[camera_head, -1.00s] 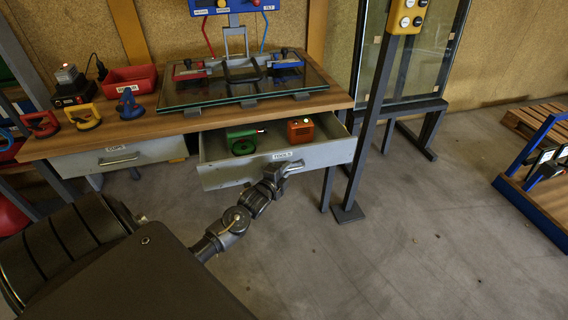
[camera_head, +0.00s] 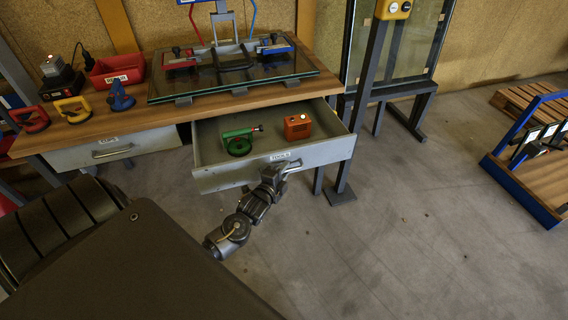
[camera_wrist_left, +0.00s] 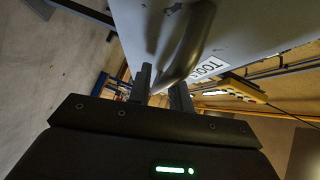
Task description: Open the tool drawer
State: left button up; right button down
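The tool drawer (camera_head: 230,177) stands pulled out from under the workbench, its grey front labelled for tools. A green tool (camera_head: 238,141) and an orange box (camera_head: 297,126) lie inside it. My left gripper (camera_head: 279,170) is at the drawer front, by its handle. In the left wrist view the curved metal handle (camera_wrist_left: 188,45) runs between the two dark fingers of my left gripper (camera_wrist_left: 162,82); whether they press on it is hard to see. My right gripper is not in view.
A closed drawer (camera_head: 110,148) is at the left of the bench. On the workbench (camera_head: 140,126) are a glass pane (camera_head: 225,80), a red bin (camera_head: 117,72) and several suction cups. A dark post (camera_head: 362,100) stands right of the open drawer.

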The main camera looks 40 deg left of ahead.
pick_arm(q)
jog(key=v, duration=1)
jog(key=shift+s, duration=0.35)
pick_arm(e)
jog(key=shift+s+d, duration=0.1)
